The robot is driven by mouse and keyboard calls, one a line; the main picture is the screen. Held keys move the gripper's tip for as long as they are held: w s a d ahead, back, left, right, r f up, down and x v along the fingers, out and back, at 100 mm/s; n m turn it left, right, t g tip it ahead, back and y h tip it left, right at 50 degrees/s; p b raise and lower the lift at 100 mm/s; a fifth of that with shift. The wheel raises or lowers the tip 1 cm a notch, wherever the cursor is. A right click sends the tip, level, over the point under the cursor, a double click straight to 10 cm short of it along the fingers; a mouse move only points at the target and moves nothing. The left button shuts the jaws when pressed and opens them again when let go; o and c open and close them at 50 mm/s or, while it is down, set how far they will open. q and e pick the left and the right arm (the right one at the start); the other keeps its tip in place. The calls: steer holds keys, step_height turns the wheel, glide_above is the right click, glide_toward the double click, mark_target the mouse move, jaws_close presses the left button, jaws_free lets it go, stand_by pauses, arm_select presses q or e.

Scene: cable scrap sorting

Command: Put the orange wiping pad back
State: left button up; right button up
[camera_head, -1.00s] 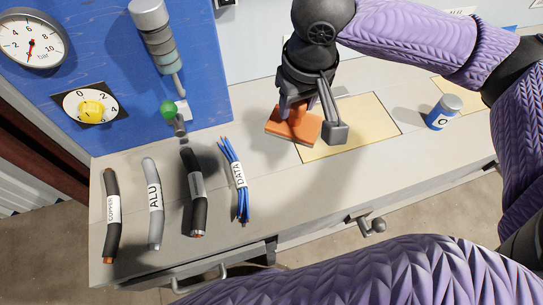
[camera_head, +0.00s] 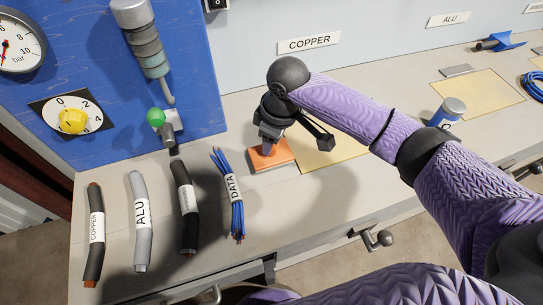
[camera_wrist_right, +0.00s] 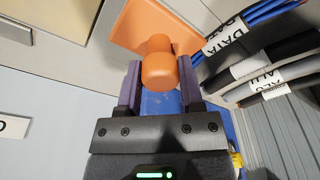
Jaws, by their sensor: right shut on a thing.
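The orange wiping pad (camera_head: 284,157) is at the worktop, just left of the nearer pale yellow patch (camera_head: 335,153) in the head view. Whether it rests flat or hovers slightly is unclear. In the right wrist view the pad (camera_wrist_right: 135,26) has a rounded orange knob (camera_wrist_right: 158,70) between my right gripper's fingers. My right gripper (camera_head: 268,143) is shut on this knob from above and partly hides the pad in the head view. My left gripper is not in view.
Copper (camera_head: 95,235), aluminium (camera_head: 140,225), dark (camera_head: 186,210) and blue data (camera_head: 232,200) cable pieces lie left of the pad. A blue panel (camera_head: 90,100) stands behind them. A blue container (camera_head: 447,112) stands to the right, beside another yellow patch (camera_head: 485,95).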

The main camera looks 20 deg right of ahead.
mark_target(280, 156)
step_height(280, 156, down, 4)
steer(key=shift+f+b, duration=0.1)
steer(key=shift+b, duration=0.6)
steer(key=shift+f, duration=0.1)
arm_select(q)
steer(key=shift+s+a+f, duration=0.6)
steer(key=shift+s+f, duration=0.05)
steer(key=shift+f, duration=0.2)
arm_select(e)
steer(key=o, duration=1.1)
steer(key=shift+r, duration=0.2)
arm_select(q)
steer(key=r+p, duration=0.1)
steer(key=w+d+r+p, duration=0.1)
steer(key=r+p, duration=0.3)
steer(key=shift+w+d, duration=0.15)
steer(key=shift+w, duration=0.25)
arm_select(e)
step_height(280, 156, up, 12)
steer(key=s+d, duration=0.1)
steer(key=shift+s+d, duration=0.15)
steer(key=shift+d, duration=0.05)
steer(key=shift+f, duration=0.15)
